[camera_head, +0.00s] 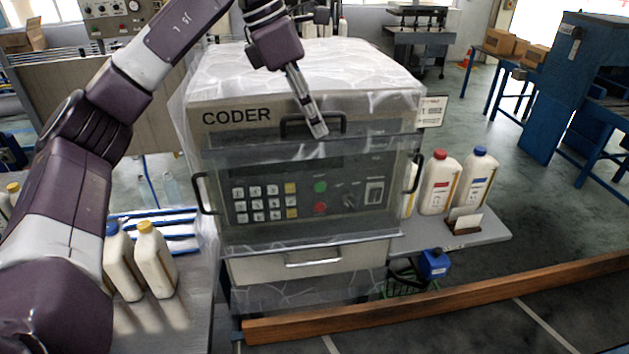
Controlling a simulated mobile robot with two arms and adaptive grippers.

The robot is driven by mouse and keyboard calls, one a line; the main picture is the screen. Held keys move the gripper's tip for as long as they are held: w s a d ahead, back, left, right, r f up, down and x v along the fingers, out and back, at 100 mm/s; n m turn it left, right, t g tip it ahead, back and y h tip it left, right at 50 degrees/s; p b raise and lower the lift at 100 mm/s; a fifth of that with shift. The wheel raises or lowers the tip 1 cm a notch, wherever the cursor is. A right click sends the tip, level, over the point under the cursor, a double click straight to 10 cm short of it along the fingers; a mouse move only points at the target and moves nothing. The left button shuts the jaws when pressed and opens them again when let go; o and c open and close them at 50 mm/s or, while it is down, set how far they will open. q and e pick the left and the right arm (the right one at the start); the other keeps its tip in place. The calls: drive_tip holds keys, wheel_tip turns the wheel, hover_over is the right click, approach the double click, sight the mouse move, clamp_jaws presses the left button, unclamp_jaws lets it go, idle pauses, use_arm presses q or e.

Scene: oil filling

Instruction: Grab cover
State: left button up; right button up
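The coder machine (305,191) stands in the middle, grey with a keypad and buttons, wrapped in a clear plastic-like cover (215,85) over its top and sides. A dark handle (295,127) sits on its upper front, below the top edge. My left gripper (318,130) reaches down from above, its fingertips in front of or at this handle. The fingers look close together. Whether they touch or hold the handle cannot be told. My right gripper is not in view.
White bottles with red (439,182) and blue (473,180) caps stand on a side table at right. Bottles with blue and yellow (155,259) caps stand at lower left. A wooden beam (450,300) crosses the front. Floor at right is mostly clear.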

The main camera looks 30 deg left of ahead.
use_arm(q)
drive_tip(key=shift+a, duration=0.1)
clamp_jaws()
idle(0.4)
